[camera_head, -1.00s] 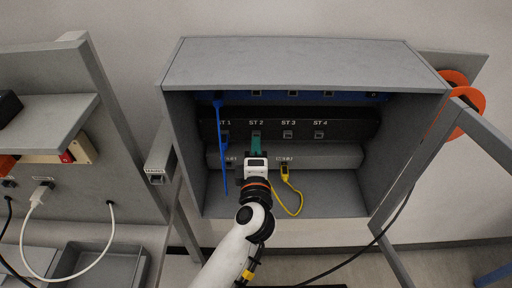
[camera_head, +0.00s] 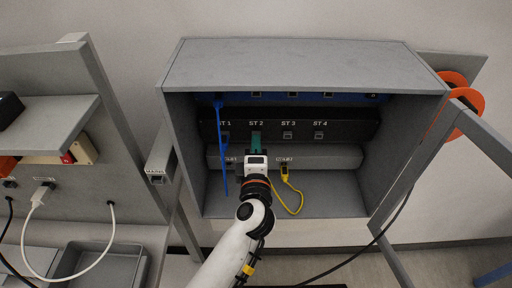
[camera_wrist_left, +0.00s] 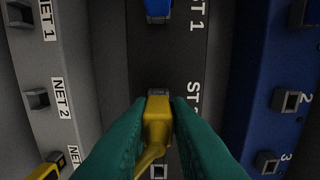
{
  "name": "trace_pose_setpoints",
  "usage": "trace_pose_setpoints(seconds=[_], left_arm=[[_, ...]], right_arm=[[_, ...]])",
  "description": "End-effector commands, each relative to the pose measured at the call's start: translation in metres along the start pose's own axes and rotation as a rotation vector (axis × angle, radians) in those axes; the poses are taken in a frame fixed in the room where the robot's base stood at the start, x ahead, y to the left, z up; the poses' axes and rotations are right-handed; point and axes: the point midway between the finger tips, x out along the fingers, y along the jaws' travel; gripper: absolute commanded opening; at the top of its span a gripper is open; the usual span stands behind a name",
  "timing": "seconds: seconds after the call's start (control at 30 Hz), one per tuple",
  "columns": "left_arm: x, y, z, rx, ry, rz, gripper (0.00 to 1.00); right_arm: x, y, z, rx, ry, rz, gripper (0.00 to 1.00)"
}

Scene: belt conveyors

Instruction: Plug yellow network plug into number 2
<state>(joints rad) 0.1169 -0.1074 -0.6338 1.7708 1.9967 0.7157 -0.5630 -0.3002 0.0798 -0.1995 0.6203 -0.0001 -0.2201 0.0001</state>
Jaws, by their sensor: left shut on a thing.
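My left gripper (camera_head: 256,138) has teal fingers and reaches into the open cabinet at the ST 2 label. In the left wrist view it (camera_wrist_left: 158,106) is shut on the yellow network plug (camera_wrist_left: 157,108), with a finger on each side. The plug's tip is at the ST 2 place on the black strip (camera_wrist_left: 190,55). I cannot tell whether it is seated in a port or just in front of it. The blue unit (camera_wrist_left: 255,80) at right in the wrist view has a port marked 2 (camera_wrist_left: 284,100), which looks empty. My right gripper is not in view.
A blue plug (camera_wrist_left: 158,8) is at ST 1, its blue cable (camera_head: 222,165) hanging down. Another yellow plug (camera_head: 284,172) is on the grey strip (camera_head: 335,156), with a yellow cable (camera_head: 297,205). The cabinet's side walls and open door (camera_head: 470,125) bound the space.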

Motion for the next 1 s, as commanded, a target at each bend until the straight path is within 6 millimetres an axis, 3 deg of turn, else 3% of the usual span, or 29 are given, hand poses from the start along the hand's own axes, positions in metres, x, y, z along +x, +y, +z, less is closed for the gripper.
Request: trace_pose_setpoints(seconds=[0.33,0.37,0.5,0.83,1.0], left_arm=[[0.003,-0.001,0.0,0.0,0.0,-0.001,0.0],[0.003,-0.001,0.0,0.0,0.0,-0.001,0.22],[0.003,-0.001,0.0,0.0,0.0,-0.001,0.43],[-0.001,0.001,0.0,0.0,0.001,0.0,0.43],[-0.025,0.003,0.0,-0.001,0.001,0.001,0.43]], right_arm=[[-0.001,0.001,0.0,0.0,0.0,0.001,0.29],[-0.001,0.001,0.0,0.0,0.0,0.001,0.29],[-0.001,0.001,0.0,0.0,0.0,0.001,0.29],[0.0,0.001,0.0,0.0,0.0,0.001,0.29],[0.006,0.001,0.0,0.0,0.0,0.001,0.29]])
